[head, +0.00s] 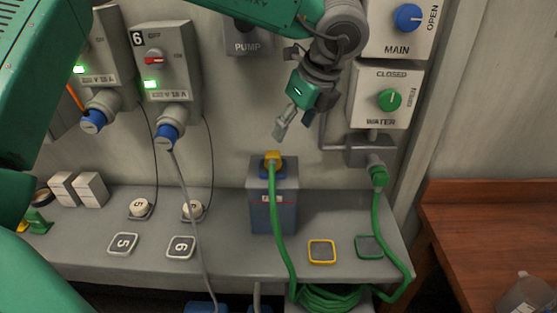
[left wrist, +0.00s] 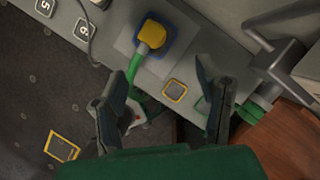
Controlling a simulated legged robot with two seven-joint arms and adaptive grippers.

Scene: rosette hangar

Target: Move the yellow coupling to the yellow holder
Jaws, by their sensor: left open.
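The yellow coupling (head: 272,157) sits on top of a blue-grey box (head: 285,206) on the shelf, with a green hose running down from it. In the left wrist view the yellow coupling (left wrist: 151,34) lies beyond the fingertips, above the gap between them. The yellow holder (head: 322,251), a yellow-rimmed square, lies on the shelf right of the box; it also shows in the left wrist view (left wrist: 175,91), and nothing is on it. My left gripper (head: 286,124) is open and empty, above and slightly right of the coupling, apart from it. My right gripper is not in view.
A green-rimmed square (head: 369,246) lies right of the yellow holder. The green hose (head: 377,225) rises to a fitting under the water panel (head: 381,94). Breaker boxes (head: 166,60) hang at left, with cables dropping from them. A wooden table (head: 490,230) stands at right.

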